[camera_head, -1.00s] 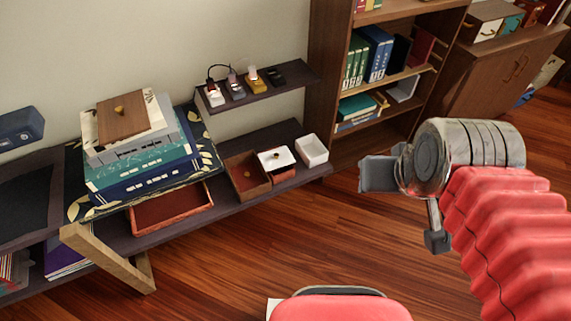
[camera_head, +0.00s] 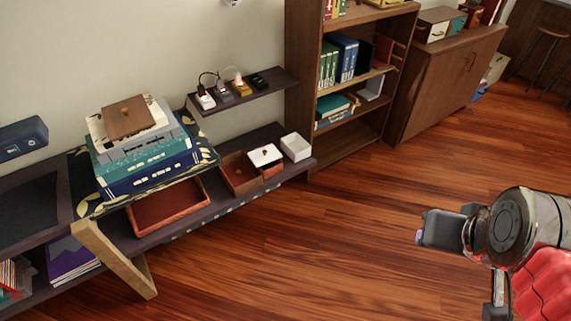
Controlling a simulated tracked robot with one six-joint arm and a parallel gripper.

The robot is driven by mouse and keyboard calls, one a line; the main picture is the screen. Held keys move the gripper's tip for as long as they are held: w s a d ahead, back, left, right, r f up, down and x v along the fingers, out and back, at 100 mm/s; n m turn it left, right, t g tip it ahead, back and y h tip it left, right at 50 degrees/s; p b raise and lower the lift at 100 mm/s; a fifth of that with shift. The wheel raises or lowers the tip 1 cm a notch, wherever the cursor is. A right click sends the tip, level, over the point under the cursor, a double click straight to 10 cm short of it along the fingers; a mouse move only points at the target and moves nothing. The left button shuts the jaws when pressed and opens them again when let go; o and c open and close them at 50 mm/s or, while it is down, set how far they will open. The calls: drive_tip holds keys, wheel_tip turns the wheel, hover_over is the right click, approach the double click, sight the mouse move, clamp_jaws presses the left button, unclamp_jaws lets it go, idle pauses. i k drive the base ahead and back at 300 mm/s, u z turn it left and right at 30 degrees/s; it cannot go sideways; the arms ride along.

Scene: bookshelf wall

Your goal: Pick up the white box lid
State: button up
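The white box lid (camera_head: 265,155) with a small dark knob lies on top of a small reddish-brown box (camera_head: 271,170) on the low dark shelf. An open white box (camera_head: 296,147) stands just right of it, and an open brown box (camera_head: 240,173) just left. My gripper (camera_head: 430,229) is at the right of the picture, over the wooden floor and well apart from the lid. I see it from the side, so its opening does not show, and nothing visible hangs from it.
A narrow upper ledge (camera_head: 240,96) with several small items overhangs behind the boxes. A stack of books with a brown knobbed lid (camera_head: 128,117) stands left, above a red tray (camera_head: 167,206). A bookcase (camera_head: 300,90) stands right. The floor (camera_head: 330,240) in front is clear.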

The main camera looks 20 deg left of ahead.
sight(266, 155)
drive_tip(key=z, duration=0.05)
drive_tip(key=k, duration=0.3)
drive_tip(key=u, duration=0.05)
drive_tip(key=i, duration=0.65)
drive_tip(key=u, duration=0.4)
drive_tip(key=i, duration=0.9)
drive_tip(key=u, duration=0.75)
drive_tip(key=i, duration=0.65)
drive_tip(key=u, duration=1.05)
drive_tip(key=i, duration=0.75)
drive_tip(key=u, duration=0.5)
